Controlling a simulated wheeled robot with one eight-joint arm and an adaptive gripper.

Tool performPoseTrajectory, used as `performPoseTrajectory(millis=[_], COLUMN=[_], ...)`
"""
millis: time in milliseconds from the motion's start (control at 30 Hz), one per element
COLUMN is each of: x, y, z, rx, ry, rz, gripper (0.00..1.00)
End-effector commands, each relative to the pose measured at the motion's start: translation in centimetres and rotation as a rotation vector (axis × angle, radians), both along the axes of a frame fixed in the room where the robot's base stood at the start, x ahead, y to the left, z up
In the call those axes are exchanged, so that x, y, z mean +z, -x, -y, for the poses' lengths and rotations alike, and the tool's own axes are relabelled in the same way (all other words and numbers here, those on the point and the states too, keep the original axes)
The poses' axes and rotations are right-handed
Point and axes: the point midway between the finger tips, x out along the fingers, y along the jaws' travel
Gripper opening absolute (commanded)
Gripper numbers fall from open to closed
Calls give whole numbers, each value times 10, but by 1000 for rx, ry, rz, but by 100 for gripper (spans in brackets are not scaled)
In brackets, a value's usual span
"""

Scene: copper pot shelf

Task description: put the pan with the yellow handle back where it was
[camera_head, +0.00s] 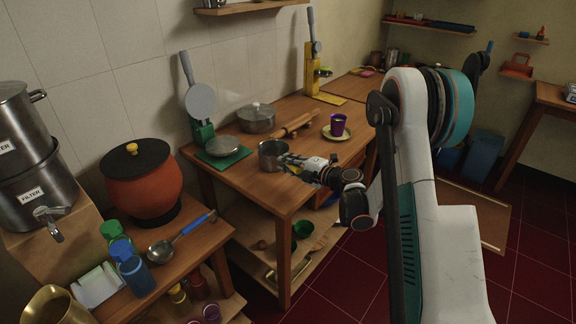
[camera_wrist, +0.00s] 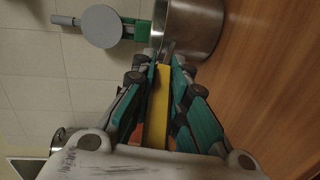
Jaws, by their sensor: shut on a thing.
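The steel pan (camera_head: 270,153) is at the worktable's near part, just right of a green mat. I cannot tell whether its base touches the wood. It also shows in the wrist view (camera_wrist: 200,28), with its yellow handle (camera_wrist: 157,105) running back between my fingers. My gripper (camera_head: 297,163) is at the pan's right side, shut on the yellow handle. In the wrist view my gripper's fingertips (camera_wrist: 168,62) are close to the pan's wall. The fingers hide part of the handle.
A lidded pot (camera_head: 257,118), rolling pin (camera_head: 296,124) and purple cup (camera_head: 337,125) on a plate are behind. Bare wood (camera_head: 300,205) lies in front.

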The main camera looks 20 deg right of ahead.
Motion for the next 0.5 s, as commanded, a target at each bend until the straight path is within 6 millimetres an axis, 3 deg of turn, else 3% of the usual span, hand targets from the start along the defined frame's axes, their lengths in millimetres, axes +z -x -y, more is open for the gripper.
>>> performPoseTrajectory(millis=[233, 267, 333, 500], x=[-1, -1, -1, -1], y=[0, 0, 0, 0], z=[0, 0, 0, 0], rx=[0, 0, 0, 0], ry=[0, 0, 0, 0], rz=[0, 0, 0, 0], gripper=[0, 16, 32, 34])
